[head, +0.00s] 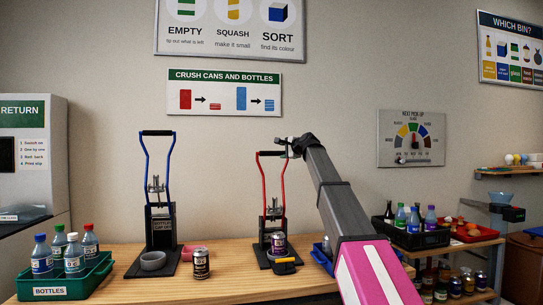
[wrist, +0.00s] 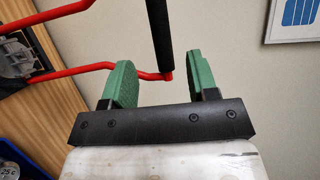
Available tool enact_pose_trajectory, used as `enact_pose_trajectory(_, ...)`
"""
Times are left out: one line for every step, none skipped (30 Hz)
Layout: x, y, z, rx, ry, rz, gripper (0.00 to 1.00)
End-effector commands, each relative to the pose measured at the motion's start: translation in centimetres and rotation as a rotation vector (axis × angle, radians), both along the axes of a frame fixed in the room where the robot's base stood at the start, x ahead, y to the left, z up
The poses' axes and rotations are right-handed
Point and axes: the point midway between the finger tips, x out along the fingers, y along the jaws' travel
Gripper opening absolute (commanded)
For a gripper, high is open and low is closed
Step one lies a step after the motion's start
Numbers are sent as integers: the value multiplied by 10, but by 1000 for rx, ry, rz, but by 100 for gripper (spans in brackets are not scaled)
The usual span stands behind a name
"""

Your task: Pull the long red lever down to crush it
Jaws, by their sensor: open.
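The red-levered can crusher (head: 264,200) stands on the wooden table, with its long lever upright. In the wrist view my gripper (wrist: 160,78) is open, with two green fingers spread. The black handle (wrist: 160,35) reaches down into the gap between them, and the red lever rod (wrist: 95,70) passes behind the left finger. I cannot tell whether a finger touches the handle.
A blue-levered bottle crusher (head: 160,225) stands left on the table (head: 125,262). A green bottle crate (head: 65,288) is at far left. A black crate of bottles (head: 420,238) is at right.

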Motion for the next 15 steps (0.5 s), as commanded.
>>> enact_pose_trajectory(4,2,0,0,0,0,54)
enact_pose_trajectory(6,4,-1,0,0,0,54)
enact_pose_trajectory(9,6,-1,0,0,0,54)
enact_pose_trajectory(12,8,-2,-1,-1,0,54)
enact_pose_trajectory(15,11,-2,-1,-1,-1,54)
enact_pose_trajectory(20,14,-3,-1,-1,-1,54)
enact_pose_trajectory(24,17,-4,-1,-1,0,54)
enact_pose_trajectory(27,21,-5,-1,0,0,54)
enact_pose_trajectory(33,25,-6,-1,0,1,54)
enact_pose_trajectory(37,29,-8,-2,1,1,54)
enact_pose_trajectory(41,32,-9,-2,1,1,54)
enact_pose_trajectory(47,37,-10,-1,0,1,54)
enact_pose_trajectory(51,40,-11,-1,0,0,54)
enact_pose_trajectory(56,43,-11,-1,0,0,54)
enact_pose_trajectory(61,47,-13,-1,0,0,54)
